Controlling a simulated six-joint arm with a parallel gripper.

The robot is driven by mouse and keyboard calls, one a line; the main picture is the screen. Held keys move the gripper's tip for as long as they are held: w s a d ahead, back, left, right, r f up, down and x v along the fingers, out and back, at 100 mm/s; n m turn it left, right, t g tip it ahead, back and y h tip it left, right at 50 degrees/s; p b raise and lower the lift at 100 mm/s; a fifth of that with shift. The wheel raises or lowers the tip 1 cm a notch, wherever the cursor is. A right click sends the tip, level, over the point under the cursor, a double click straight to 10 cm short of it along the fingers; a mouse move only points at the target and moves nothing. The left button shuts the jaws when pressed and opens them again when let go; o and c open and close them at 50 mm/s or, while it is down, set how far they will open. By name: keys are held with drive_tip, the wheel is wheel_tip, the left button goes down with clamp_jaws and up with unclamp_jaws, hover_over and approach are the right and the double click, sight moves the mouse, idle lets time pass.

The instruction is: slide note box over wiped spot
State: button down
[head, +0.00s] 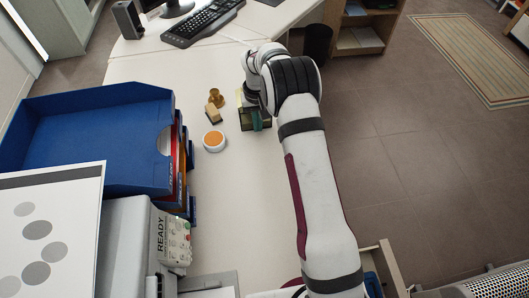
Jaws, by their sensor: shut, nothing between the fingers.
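The note box appears to be the small dark green box (246,121) on the white desk (240,170), just left of my forearm. A teal piece stands at its right part; I cannot tell whether it is notes or part of something else. My gripper (252,100) is at the far edge of the box, mostly hidden under my wrist. It is shut with nothing held. Whether it touches the box cannot be seen. A small pale yellow patch shows just beyond the box, partly hidden. No wiped spot can be made out on the desk.
Left of the box are a wooden stamp (212,114), a brass-coloured piece (216,97) and a round white pot with an orange top (214,141). A blue tray stack (95,125) and a grey machine (135,245) stand left. The desk nearer than the box is clear.

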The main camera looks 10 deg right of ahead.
drive_tip(key=s, duration=0.1)
drive_tip(key=s+r, duration=0.1)
drive_tip(key=s, duration=0.1)
drive_tip(key=shift+r, duration=0.25)
wheel_tip(320, 180, up, 9)
drive_tip(key=s+r+m, duration=0.2)
drive_tip(key=s+r, duration=0.6)
drive_tip(key=s, duration=0.1)
drive_tip(key=s+r+m+y, duration=0.1)
drive_tip(key=s+m, duration=0.2)
drive_tip(key=s, duration=2.3)
drive_tip(key=shift+s+a+m+y, duration=0.15)
drive_tip(key=shift+a+m+y, duration=0.1)
drive_tip(key=shift+m+y, duration=0.15)
